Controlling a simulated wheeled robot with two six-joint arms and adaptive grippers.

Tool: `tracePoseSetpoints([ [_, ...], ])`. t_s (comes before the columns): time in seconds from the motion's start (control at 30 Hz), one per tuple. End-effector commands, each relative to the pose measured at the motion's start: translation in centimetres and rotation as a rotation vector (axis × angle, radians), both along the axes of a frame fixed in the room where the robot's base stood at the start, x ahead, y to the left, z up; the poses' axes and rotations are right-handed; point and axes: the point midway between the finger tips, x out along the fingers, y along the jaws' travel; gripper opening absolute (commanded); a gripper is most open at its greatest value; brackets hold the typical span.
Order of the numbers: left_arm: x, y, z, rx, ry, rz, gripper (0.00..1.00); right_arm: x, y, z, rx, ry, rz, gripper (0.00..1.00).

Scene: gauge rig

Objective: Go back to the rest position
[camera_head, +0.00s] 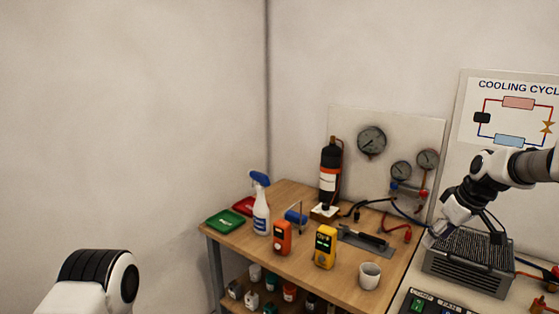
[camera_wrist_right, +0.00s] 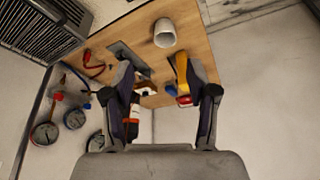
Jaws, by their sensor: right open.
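My right gripper (camera_head: 432,236) hangs from the right arm in the head view, over or in front of the grey finned unit (camera_head: 468,268); its fingers are small there. In the right wrist view my right gripper (camera_wrist_right: 165,82) shows both fingers spread apart with nothing held between them. Beyond the fingers lie the white cup (camera_wrist_right: 164,32) and the yellow meter (camera_wrist_right: 181,72), clear of the grip. At lower left of the head view a white and black link of my left arm shows; the left gripper is out of view.
A gauge panel (camera_head: 385,122) stands behind. The left wall area is bare.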

Motion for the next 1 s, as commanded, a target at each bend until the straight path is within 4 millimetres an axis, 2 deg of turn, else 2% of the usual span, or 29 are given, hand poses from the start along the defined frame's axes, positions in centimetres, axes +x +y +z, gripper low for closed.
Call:
tracePoseSetpoints([
  [0.03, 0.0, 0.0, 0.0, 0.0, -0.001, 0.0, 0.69, -0.1, 0.1, -1.4, -0.001, 0.023, 0.002, 0.58],
  [0.23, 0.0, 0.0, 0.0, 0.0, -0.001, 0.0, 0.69, -0.7, 0.9, -5.8, -0.016, 0.1, 0.017, 0.58],
  [0.37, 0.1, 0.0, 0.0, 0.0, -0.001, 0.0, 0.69, -2.0, 1.9, -9.4, -0.023, 0.175, 0.036, 0.58],
  [0.57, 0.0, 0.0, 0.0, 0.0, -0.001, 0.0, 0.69, -6.2, 4.1, -16.7, -0.032, 0.334, 0.077, 0.58],
  [0.63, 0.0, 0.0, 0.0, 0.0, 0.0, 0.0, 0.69, -8.4, 5.1, -19.8, -0.036, 0.396, 0.091, 0.58],
  [0.77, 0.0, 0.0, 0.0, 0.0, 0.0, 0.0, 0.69, -14.7, 7.3, -27.2, -0.052, 0.528, 0.101, 0.58],
  [0.8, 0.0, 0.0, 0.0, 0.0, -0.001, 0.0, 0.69, -17.5, 8.0, -29.7, -0.06, 0.572, 0.096, 0.58],
  [0.87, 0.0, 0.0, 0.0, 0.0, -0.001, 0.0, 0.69, -22.1, 9.1, -33.2, -0.074, 0.63, 0.079, 0.58],
  [0.9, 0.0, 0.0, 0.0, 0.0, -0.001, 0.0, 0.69, -25.3, 9.8, -35.2, -0.084, 0.664, 0.061, 0.58],
  [0.97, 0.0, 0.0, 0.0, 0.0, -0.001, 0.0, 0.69, -30.5, 10.7, -37.6, -0.104, 0.705, 0.026, 0.58],
  [1.0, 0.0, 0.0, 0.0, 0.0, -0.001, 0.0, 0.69, -34.1, 11.2, -38.8, -0.117, 0.725, -0.006, 0.58],
])
